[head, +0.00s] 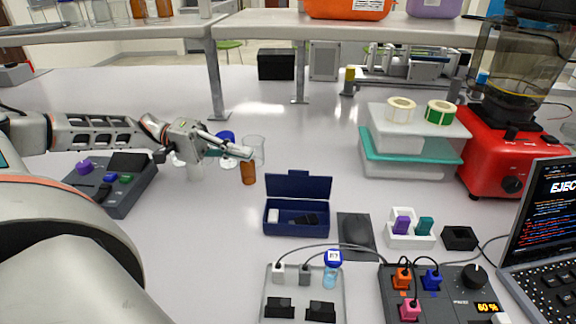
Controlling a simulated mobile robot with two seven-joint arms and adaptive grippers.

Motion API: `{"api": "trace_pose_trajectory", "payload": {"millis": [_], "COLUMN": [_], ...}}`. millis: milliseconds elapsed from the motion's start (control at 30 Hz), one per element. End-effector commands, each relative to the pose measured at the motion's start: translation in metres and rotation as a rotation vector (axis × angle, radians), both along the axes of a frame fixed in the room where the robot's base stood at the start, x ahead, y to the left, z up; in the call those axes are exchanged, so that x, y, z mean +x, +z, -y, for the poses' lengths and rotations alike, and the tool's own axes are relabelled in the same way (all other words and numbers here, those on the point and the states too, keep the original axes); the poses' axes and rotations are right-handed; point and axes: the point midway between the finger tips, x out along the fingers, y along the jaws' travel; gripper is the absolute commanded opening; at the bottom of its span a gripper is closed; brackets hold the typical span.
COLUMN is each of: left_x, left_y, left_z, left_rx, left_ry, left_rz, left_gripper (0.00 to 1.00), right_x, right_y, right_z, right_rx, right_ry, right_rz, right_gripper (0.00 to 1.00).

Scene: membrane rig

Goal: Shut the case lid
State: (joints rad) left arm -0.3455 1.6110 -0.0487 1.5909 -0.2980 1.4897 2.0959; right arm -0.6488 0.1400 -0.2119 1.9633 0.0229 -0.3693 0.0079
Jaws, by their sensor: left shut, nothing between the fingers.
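The case is a small dark blue box (296,231) on the white bench, near the middle of the head view. Its lid (299,184) stands up, tilted back along the far edge, so the case is open. A small white item and a black item lie inside. My left gripper (248,154) is shut and empty, to the left of and beyond the case, apart from the lid. Its fingertips are near the top of a small brown bottle (248,173); I cannot tell whether they touch it. My right gripper is not in view.
A black pad (356,238) lies right of the case, and a clear tray with cables (302,300) in front. A beaker (256,149) stands behind the bottle. A control box (440,295), red blender base (510,150) and laptop (545,230) are at right. Bench behind the lid is clear.

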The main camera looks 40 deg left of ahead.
Motion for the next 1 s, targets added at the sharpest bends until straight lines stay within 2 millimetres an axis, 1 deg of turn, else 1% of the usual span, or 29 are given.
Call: {"api": "trace_pose_trajectory", "payload": {"millis": [33,200,400,500,600,700,1000], "left_x": [0.003,0.013,0.024,0.029,0.031,0.033,0.034], "left_y": [-0.006,-0.008,-0.01,-0.009,-0.008,-0.007,-0.004], "left_z": [0.011,0.043,0.077,0.09,0.099,0.104,0.105], "left_rx": [0.0,0.001,0.001,0.0,0.0,0.0,0.0], "left_ry": [-0.004,-0.004,-0.003,-0.003,-0.003,-0.001,0.0], "left_rz": [-0.003,-0.005,-0.008,-0.006,-0.004,-0.002,0.0], "left_gripper": [0.0,0.0,0.0,0.0,0.0,0.0,0.0], "right_x": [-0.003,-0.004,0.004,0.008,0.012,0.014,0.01], "right_y": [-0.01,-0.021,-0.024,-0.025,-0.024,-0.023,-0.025], "right_z": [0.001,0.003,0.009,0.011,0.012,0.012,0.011], "right_rx": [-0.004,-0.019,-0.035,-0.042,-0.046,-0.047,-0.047], "right_ry": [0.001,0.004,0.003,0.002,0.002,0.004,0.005], "right_rz": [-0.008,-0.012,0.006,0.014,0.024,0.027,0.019], "right_gripper": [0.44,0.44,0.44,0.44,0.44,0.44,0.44]}}
